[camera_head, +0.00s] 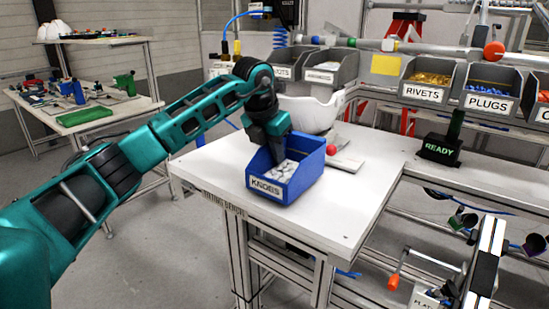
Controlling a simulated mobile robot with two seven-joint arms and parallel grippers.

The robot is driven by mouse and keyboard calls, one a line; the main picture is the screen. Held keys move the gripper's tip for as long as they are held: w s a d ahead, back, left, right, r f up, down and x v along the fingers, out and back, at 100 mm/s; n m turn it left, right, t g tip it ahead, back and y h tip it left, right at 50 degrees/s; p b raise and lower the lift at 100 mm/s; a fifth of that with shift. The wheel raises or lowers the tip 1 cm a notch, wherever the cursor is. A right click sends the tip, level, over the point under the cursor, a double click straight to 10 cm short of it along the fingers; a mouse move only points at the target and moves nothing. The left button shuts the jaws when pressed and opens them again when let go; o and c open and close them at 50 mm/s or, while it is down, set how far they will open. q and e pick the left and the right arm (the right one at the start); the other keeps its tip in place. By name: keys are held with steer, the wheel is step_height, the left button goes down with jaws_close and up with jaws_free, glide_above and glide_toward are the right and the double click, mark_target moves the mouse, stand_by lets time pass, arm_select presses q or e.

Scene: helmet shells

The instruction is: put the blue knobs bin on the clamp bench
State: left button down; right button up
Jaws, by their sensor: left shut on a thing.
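The blue bin (295,185) has a front label reading KNOBS and holds pale grey knobs. It is at the corner of a white-topped bench (330,222); I cannot tell whether it rests on the top or is just above it. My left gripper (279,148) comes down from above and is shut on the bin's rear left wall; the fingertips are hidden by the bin. A second bench (85,118) at the far left has clamp-like tools in green and blue on it. My right gripper is not in view.
A white helmet shell (308,112) and a red ball (331,150) are behind the bin. Grey bins labelled RIVETS (427,84) and PLUGS (488,90) line the back. A READY sign (440,149) stands right. Open floor lies between the benches.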

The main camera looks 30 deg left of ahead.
arm_select(q)
steer(key=shift+f, duration=0.65)
steer(key=shift+f, duration=0.1)
steer(key=c, duration=1.2)
jaws_free()
steer(key=shift+c, duration=0.2)
